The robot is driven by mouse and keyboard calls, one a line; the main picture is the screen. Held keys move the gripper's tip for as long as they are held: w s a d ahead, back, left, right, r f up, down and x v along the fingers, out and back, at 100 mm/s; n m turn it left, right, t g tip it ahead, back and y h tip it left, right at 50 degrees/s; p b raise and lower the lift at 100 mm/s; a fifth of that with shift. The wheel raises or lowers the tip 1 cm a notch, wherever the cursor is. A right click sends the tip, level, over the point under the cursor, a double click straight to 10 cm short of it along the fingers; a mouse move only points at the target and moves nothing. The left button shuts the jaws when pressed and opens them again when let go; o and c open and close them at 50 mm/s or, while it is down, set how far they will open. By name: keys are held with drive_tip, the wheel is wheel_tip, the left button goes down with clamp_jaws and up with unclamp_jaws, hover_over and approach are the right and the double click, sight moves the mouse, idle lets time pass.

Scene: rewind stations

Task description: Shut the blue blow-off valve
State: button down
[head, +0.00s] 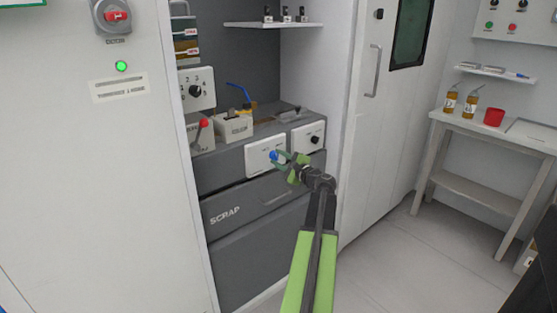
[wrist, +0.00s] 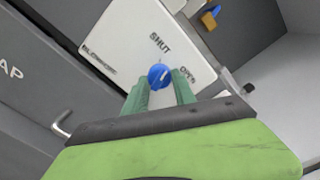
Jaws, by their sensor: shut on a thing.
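The blue blow-off knob (wrist: 158,74) sits on a white panel (wrist: 118,38) lettered "SHUT" and, partly blocked, what looks like "OPEN". A small side label seems to read "BLOWOFF". A pale mark on the knob slants up and right, roughly between the two words; its exact setting is hard to read. My gripper (wrist: 159,92) has its green fingers on either side of the knob, shut on it. In the head view the knob (head: 273,155) shows at the tips of my gripper (head: 283,157), on the panel (head: 258,162) above the scrap drawer.
A second white panel with a black knob (head: 315,139) is close on the right. A blue lever (head: 238,91) stands behind on the bench top, and a red-tipped lever (head: 203,124) at left. The scrap drawer handle (head: 274,197) projects below. Open floor lies at right.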

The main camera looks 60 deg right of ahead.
drive_tip(key=n, duration=0.6)
idle(0.6)
drive_tip(key=c, duration=1)
unclamp_jaws()
drive_tip(key=shift+r, duration=0.1)
drive_tip(key=shift+s, duration=0.1)
drive_tip(key=v, duration=1.7)
drive_tip(key=shift+s+a, duration=0.1)
